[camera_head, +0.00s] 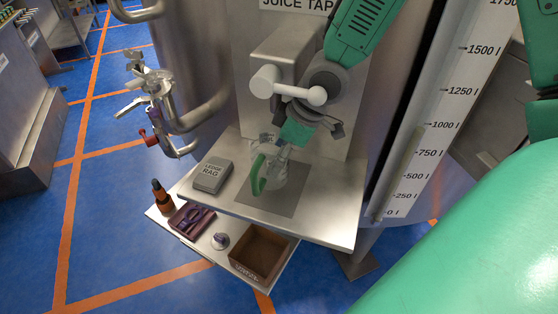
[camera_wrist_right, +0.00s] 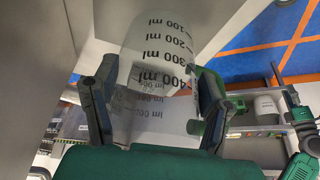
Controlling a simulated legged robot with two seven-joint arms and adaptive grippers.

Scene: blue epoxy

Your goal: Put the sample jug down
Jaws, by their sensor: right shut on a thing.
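The sample jug (camera_head: 277,180) is clear with a green handle (camera_head: 258,175) on its left side, and it is upright over the dark grey mat (camera_head: 285,203) on the steel ledge. My right gripper (camera_head: 285,151) reaches down to it from above and is shut on it. In the right wrist view, the jug (camera_wrist_right: 155,48) with its black ml marks sits between the two fingers of the right gripper (camera_wrist_right: 153,82). I cannot tell whether the jug's base touches the mat. My left gripper is not in view.
The juice tap (camera_head: 290,90) is above the ledge. A lower shelf holds a brown open box (camera_head: 262,253), a purple tray (camera_head: 191,219) and a dropper bottle (camera_head: 162,197). Pipes and a valve (camera_head: 152,95) stand at left.

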